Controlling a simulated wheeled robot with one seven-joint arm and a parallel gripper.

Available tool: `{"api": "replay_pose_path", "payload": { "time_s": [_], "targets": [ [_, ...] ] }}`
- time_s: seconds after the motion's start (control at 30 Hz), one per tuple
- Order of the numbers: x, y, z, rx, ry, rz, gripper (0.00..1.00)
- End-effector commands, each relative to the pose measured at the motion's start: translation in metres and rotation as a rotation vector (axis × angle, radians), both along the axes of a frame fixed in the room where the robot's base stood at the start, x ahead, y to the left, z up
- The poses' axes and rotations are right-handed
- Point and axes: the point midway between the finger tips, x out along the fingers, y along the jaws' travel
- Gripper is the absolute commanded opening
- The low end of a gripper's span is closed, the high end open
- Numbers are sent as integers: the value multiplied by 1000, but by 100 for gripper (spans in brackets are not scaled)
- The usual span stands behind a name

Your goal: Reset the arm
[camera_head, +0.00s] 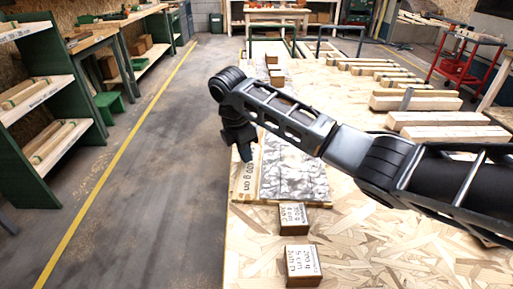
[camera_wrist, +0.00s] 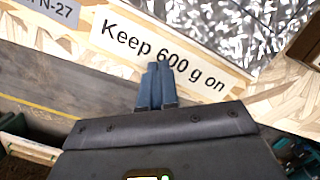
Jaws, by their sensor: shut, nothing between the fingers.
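My black arm reaches in from the right over the wooden worktable (camera_head: 340,262) in the head view. My gripper (camera_head: 245,172) points down at the table's left edge, beside a silvery sheet panel (camera_head: 295,170). In the wrist view my gripper (camera_wrist: 156,86) shows two blue fingers pressed together with nothing between them. They overlap a white label (camera_wrist: 165,52) that reads "Keep 600 g on". I cannot tell whether the fingers touch the label or the board. The silvery sheet also shows in the wrist view (camera_wrist: 240,30).
Two marked wooden blocks (camera_head: 300,265) (camera_head: 293,219) stand on the table in front of the panel. Several timber pieces (camera_head: 450,134) lie at the right. Green-framed shelves (camera_head: 40,120) stand at the left. The floor aisle (camera_head: 150,180) between them is clear.

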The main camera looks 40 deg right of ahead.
Motion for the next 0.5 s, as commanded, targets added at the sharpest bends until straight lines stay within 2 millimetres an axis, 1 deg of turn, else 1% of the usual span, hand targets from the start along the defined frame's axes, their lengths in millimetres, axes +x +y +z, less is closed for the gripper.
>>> {"api": "replay_pose_path", "payload": {
  "time_s": [0.1, 0.3, 0.37, 0.47, 0.5],
  "targets": [
    [0, 5, 0, 0, 0, 0, 0],
    [0, 5, 3, 0, -1, 0, 0],
    [0, 5, 8, 0, -1, 0, 0],
    [1, 5, 24, 0, -1, 0, 0],
    [1, 5, 32, 0, -1, 0, 0]
  ]
}}
